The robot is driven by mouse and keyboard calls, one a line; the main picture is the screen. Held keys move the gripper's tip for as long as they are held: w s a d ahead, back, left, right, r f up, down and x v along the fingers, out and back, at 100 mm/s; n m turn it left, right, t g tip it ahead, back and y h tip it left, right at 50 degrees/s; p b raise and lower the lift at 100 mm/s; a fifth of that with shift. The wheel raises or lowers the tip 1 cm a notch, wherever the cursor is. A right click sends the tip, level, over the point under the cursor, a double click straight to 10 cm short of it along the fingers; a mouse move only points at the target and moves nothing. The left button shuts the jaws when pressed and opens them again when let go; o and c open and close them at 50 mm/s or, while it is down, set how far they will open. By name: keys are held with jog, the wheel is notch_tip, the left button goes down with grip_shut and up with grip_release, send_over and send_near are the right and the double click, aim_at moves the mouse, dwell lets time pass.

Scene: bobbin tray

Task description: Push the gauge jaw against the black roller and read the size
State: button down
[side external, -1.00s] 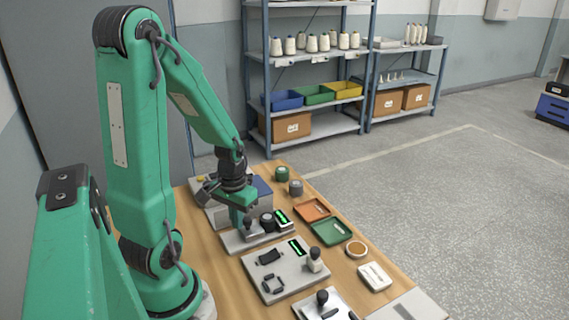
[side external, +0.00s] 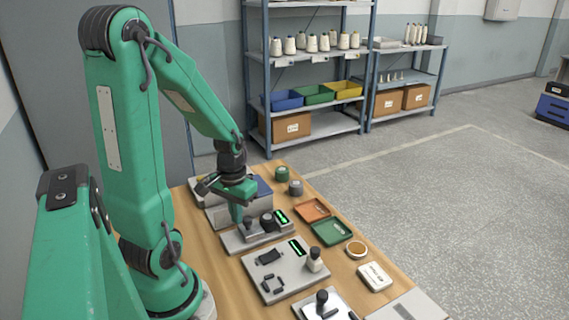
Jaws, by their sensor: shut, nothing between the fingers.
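The gauge (side external: 233,243) is a light grey plate on the wooden bench, with a lit green display (side external: 281,216) at its right end. The black roller (side external: 267,221) sits on the gauge just left of the display. The gauge jaw (side external: 249,228), with a dark knob, is left of the roller; whether the two touch is too small to tell. My gripper (side external: 237,219) points down, shut and empty, at the left of the jaw's knob. Whether its tip touches the jaw is unclear.
A second plate (side external: 256,283) with a display and dark parts lies in front. Orange (side external: 311,206) and green (side external: 327,240) trays lie to the right. Green (side external: 282,173) and grey (side external: 296,187) spools stand behind. A blue-topped grey box (side external: 262,190) is behind my gripper.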

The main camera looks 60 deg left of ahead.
jog(key=shift+s+r, duration=0.3)
jog(key=shift+r, duration=0.75)
jog(key=shift+s+r, duration=0.25)
jog(key=shift+r, duration=0.75)
jog(key=w+d+r+m+t, duration=0.2)
jog(key=d+r+m+t, duration=0.3)
jog(key=d+r, duration=0.8)
jog(key=d+m, duration=0.1)
jog(key=d, duration=0.1)
jog(key=shift+w+d+r+t, duration=0.3)
jog(key=shift+w, duration=0.1)
